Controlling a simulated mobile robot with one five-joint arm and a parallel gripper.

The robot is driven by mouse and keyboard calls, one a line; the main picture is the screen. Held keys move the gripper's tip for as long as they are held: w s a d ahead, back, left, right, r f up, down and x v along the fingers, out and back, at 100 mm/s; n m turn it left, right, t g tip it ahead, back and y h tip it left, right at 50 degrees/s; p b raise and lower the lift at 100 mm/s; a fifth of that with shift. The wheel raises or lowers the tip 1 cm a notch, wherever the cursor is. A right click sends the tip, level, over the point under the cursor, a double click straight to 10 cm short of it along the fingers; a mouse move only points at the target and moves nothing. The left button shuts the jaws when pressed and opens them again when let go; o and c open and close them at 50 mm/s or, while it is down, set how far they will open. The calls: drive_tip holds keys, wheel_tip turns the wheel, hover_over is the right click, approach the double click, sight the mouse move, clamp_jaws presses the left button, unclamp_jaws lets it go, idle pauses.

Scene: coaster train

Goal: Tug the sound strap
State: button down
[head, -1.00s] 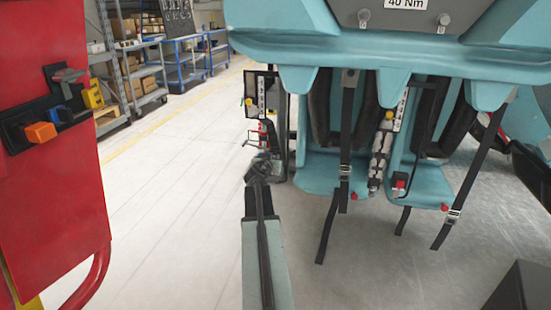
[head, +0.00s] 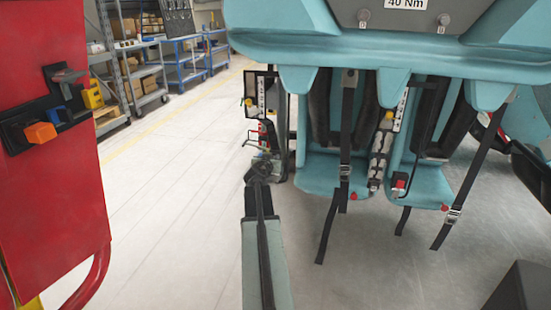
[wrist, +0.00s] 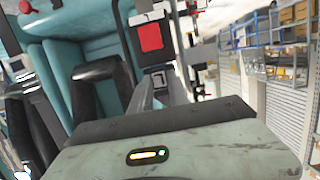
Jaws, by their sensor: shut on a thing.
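Several black straps hang from the teal coaster seat row in the head view: a left one (head: 345,130) with a metal buckle, and a right one (head: 470,180) that slants down to a buckle. Their loose tails hang below the seats. My gripper (wrist: 160,76) is left of these straps in the head view, by a dark upright (head: 280,140) at the seat row's left end. In the wrist view its fingers are shut on a small dark piece, below a red square (wrist: 150,37). Whether that piece belongs to a strap I cannot tell. The sound strap cannot be made out.
A red panel (head: 50,190) with an orange block (head: 40,132) and a tube rail stands at the left. Shelves (head: 130,60) and blue carts (head: 185,65) line the back. The floor (head: 170,200) between panel and coaster is clear. A dark box (head: 520,290) sits at bottom right.

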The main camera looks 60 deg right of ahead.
drive_tip(key=c, duration=1.2)
unclamp_jaws()
drive_tip(key=shift+r, duration=0.1)
drive_tip(key=shift+o, duration=0.2)
drive_tip(key=p+v, duration=0.2)
drive_tip(key=v, duration=0.5)
drive_tip(key=shift+s+a, duration=0.15)
drive_tip(key=shift+a, duration=0.2)
